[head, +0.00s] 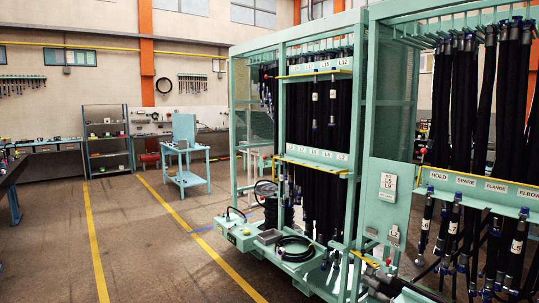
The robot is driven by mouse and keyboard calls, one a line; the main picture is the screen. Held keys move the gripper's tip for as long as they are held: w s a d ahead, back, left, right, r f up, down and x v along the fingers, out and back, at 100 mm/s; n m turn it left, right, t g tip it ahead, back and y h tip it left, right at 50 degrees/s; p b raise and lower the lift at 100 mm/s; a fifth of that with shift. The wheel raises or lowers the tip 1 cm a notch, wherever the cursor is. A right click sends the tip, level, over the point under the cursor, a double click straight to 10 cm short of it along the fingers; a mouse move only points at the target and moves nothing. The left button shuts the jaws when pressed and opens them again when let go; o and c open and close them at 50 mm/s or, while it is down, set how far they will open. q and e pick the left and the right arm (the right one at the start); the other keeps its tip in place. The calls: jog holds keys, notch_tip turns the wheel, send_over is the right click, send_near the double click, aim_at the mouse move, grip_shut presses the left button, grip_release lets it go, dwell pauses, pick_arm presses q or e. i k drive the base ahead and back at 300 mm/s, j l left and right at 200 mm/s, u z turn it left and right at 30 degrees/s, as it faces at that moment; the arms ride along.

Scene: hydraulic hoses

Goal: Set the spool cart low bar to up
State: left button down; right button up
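A tall teal hose cart (238,130) stands right of centre, with black hoses (330,110) hanging inside its frame. A thin yellow bar (311,166) runs across its front at mid height, just below a row of pale labels. A similar yellow bar (314,74) crosses higher up, below another label row. Which bar is the low bar, and whether it is set up or down, I cannot tell. A black coil (294,248) lies on the cart's low deck (240,236). Neither of my grippers is in view.
A teal rack (475,193) of hanging hoses, labelled HOLD, SPARE, FLANGE and ELBOW, stands close at the right. A small teal stand (186,180), dark shelves (107,140) and a wall bench (50,145) are farther back. Open floor (140,245) with yellow lines lies at the left.

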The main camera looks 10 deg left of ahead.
aim_at(342, 172)
jog(key=i+z, duration=0.15)
jog(key=i, duration=3.2)
